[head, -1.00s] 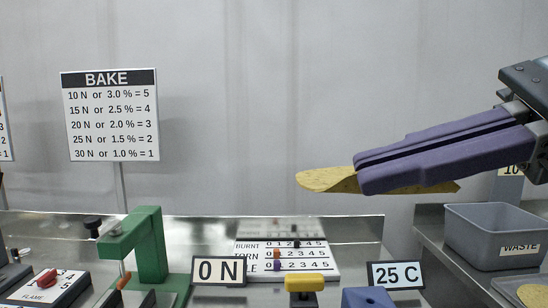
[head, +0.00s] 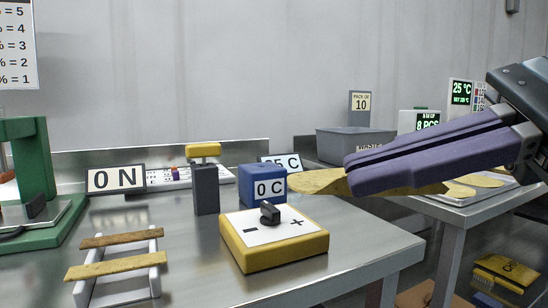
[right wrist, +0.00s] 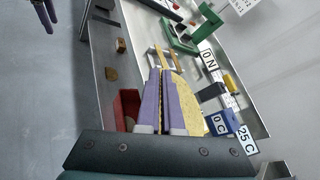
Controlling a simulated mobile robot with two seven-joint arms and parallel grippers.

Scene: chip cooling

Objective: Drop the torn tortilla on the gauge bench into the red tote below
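In the head view my right gripper (head: 352,172) is shut on a yellow tortilla (head: 317,182), which sticks out past both sides of the purple fingers. The tortilla is held above the steel bench (head: 370,248), near its right end. In the right wrist view the gripper (right wrist: 163,75) and tortilla (right wrist: 187,100) show again; I cannot make out a tear. A red tote (right wrist: 124,106) is beside the bench edge, left of the fingers, partly hidden by them. Purple fingers of my left gripper (right wrist: 45,14) show at the top left, cut off.
A yellow dial box (head: 273,242), a blue 0 C block (head: 262,183) and a white rack (head: 118,275) with brown strips stand on the bench. A green press (head: 28,165) is at left. A grey bin (head: 340,144) and a tray (head: 462,199) of tortillas are at right.

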